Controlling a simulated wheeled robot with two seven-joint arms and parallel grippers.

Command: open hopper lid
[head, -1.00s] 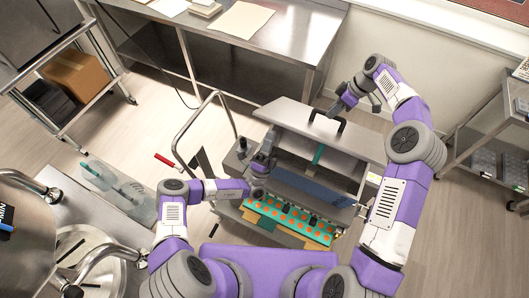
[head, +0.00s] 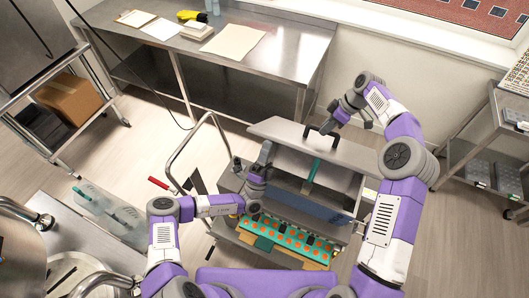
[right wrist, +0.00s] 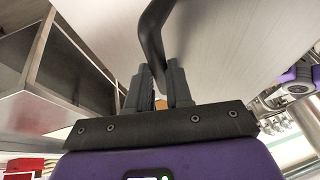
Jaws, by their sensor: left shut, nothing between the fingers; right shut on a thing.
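The hopper lid (head: 285,130) is a grey panel on top of the depositor, with a black bar handle (head: 322,131). The lid looks raised and tilted, with the hopper interior and a teal strip (head: 312,172) showing below it; its exact angle is hard to tell. My right gripper (head: 338,116) is shut on the handle. In the right wrist view, my right gripper's fingers (right wrist: 160,88) sit around the black handle (right wrist: 152,35), and the pale panel of the lid (right wrist: 215,45) fills the upper middle. My left gripper (head: 264,156) is shut and empty at the depositor's left side.
A green tray with orange spots (head: 290,238) lies at the depositor's front. A bent metal rail (head: 190,140) with a red grip stands to its left. A steel table (head: 275,50) stands behind, and a shelf cart (head: 480,150) stands at the right.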

